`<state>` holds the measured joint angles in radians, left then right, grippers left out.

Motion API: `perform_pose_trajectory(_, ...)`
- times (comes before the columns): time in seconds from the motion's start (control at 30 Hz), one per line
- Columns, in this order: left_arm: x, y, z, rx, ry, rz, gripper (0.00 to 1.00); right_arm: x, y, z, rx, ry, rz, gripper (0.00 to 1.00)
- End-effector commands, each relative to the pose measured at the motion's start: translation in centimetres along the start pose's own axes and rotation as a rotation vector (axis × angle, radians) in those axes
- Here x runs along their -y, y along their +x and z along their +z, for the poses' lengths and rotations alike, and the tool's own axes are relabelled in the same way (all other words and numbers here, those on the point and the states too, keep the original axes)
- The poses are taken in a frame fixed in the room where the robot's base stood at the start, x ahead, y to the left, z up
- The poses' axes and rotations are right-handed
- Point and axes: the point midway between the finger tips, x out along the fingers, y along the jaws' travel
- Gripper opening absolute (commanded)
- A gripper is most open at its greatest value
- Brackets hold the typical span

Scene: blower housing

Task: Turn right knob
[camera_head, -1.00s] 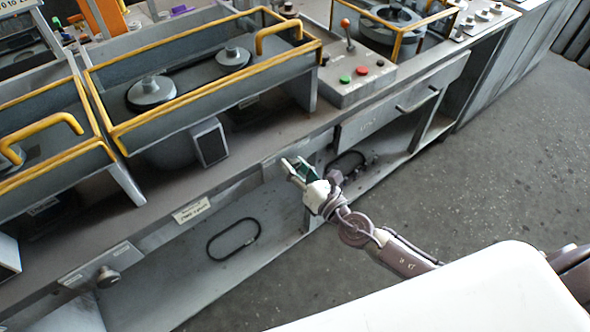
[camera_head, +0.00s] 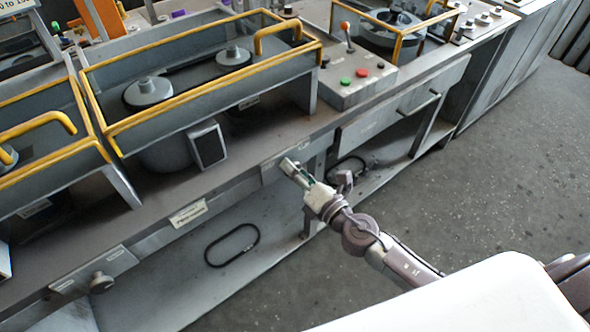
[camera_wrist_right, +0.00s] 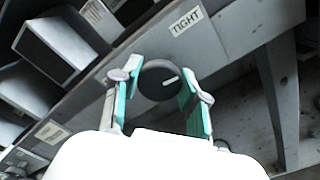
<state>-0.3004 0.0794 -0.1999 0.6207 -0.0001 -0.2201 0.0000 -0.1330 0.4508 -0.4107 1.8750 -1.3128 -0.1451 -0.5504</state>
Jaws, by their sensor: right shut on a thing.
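The right knob (camera_wrist_right: 158,82) is a dark round knob with a light pointer line, on the front panel below the bench top, near a white label reading TIGHT (camera_wrist_right: 187,18). My right gripper (camera_head: 292,168) is at this panel. In the right wrist view its two green-padded fingers (camera_wrist_right: 158,98) stand on either side of the knob and are shut on it. In the head view the gripper hides the knob. My left gripper is not in view.
Another knob (camera_head: 103,282) sits on a plate at the lower left of the bench front. Yellow guard rails (camera_head: 180,113) surround pulleys above. A control box (camera_head: 350,84) with green and red buttons stands at right. An open shelf (camera_head: 190,285) lies below; grey floor (camera_head: 480,180) is clear at right.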

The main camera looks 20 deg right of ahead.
Motion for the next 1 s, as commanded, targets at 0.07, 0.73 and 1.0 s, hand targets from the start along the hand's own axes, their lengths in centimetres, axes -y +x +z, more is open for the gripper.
perform_pose_trajectory(0.07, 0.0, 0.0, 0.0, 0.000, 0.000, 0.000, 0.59, 0.0, 0.0, 0.0, 0.000, 0.000, -0.001, 0.09)
perform_pose_trajectory(0.73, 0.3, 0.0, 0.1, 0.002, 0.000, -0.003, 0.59, 0.0, -0.4, -0.1, 0.000, 0.000, -0.001, 0.69)
perform_pose_trajectory(1.0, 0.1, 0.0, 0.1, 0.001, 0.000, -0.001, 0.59, -0.2, -3.4, -0.1, 0.006, 0.012, 0.001, 0.69)
